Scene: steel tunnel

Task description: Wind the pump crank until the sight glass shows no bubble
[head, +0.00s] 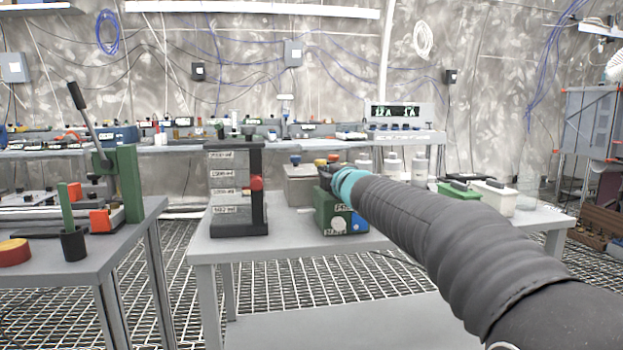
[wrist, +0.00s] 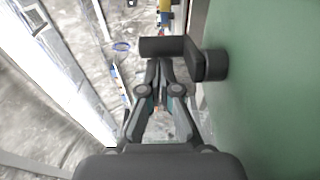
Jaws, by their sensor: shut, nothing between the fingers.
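The green pump box (head: 328,215) stands on the middle grey table, with a small pale round window (head: 338,224) on its front. I cannot tell whether a bubble shows there. In the wrist view the green side (wrist: 265,95) fills the right. The dark crank (wrist: 207,60) sticks out from it, with its handle (wrist: 160,47) pointing left. My gripper (wrist: 159,68) is shut and empty, its fingertips close to the handle; I cannot tell whether they touch it. In the head view my gripper (head: 327,179) is at the box's top, and the crank is not clear there.
A dark stand with a red knob (head: 256,183) is left of the pump. A grey box (head: 300,185) sits behind it. White bottles (head: 419,165) and a white-lidded container (head: 494,197) are to the right. A lever press (head: 122,175) stands on the left table.

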